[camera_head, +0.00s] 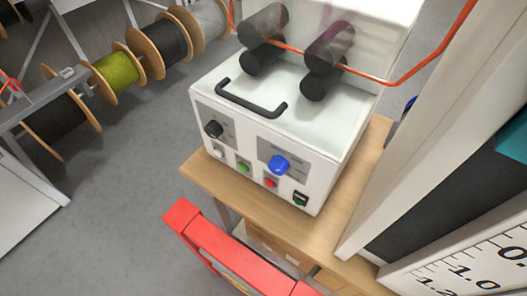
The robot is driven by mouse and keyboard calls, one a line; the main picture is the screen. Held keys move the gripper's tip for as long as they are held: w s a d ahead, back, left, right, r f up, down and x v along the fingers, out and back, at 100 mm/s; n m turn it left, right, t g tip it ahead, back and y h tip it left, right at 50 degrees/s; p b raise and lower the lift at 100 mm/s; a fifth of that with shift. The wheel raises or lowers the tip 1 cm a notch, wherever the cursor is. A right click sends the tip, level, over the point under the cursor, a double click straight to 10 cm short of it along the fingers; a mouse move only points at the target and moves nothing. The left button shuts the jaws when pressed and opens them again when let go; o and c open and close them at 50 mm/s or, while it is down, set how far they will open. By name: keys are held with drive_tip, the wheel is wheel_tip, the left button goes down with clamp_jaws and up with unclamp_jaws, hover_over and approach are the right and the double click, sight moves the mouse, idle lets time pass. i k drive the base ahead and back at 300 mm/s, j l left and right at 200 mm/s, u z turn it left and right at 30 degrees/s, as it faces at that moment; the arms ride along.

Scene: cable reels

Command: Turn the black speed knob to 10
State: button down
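The black speed knob (213,129) is on the left of the front panel of a white machine (268,133). It sits on a grey dial plate whose marks are too small to read, so I cannot tell its setting. A blue knob (279,165) is on a second grey plate to its right. Below the knobs are a white button (219,152), a green button (243,167), a red button (271,183) and a dark switch (301,198). My gripper is not in view, and nothing is seen touching the black knob.
The machine stands on a wooden bench (226,192). A black handle (250,100) and dark rollers (328,50) with an orange cable (425,65) are on top. A red-edged object (215,245) lies low in front. Cable reels (115,75) stand left; grey floor (130,170) is clear.

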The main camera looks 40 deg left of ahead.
sight(213, 130)
drive_tip(key=u, duration=1.3)
